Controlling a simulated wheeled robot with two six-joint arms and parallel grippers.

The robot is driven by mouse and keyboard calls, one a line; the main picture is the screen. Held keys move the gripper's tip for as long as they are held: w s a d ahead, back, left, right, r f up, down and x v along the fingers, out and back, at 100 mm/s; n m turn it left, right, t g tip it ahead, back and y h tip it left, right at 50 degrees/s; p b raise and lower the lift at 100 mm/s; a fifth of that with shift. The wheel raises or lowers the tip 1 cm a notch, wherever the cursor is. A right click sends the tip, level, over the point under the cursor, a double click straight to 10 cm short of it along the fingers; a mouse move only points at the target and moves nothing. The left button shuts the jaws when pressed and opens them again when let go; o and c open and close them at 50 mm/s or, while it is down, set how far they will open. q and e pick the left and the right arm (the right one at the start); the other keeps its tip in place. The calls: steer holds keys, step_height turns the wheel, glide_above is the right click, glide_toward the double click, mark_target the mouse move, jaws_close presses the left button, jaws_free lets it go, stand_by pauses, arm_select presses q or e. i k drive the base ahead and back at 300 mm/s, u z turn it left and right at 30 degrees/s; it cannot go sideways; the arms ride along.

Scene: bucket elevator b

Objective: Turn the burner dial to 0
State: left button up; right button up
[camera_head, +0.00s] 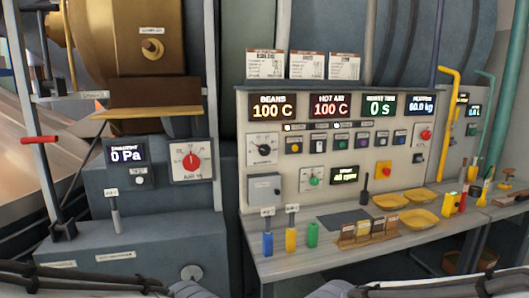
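Several dials show, and their labels are too small to read, so I cannot tell which one is the burner dial. A red dial (191,162) on a white plate sits on the grey housing at left, its pointer roughly upright. A black dial (263,149) is at the left of the pale control panel (400,165). A green dial (313,181) is lower on the panel. A red dial (425,135) is at the panel's upper right. Dark parts of my arms cross the bottom edge. Neither gripper is in view, and nothing of mine touches a dial.
Displays reading 100 C (272,107) and 0 Pa (126,155) are lit. A grey bench (300,258) holds blue, yellow and green cylinders (312,235), a card rack (368,234) and yellow trays (420,218). A grey lever (115,213) stands at left. A yellow pipe (446,130) rises at right.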

mark_target(263, 150)
steer(key=u, duration=0.3)
steer(key=i, duration=0.85)
steer(key=z, duration=0.4)
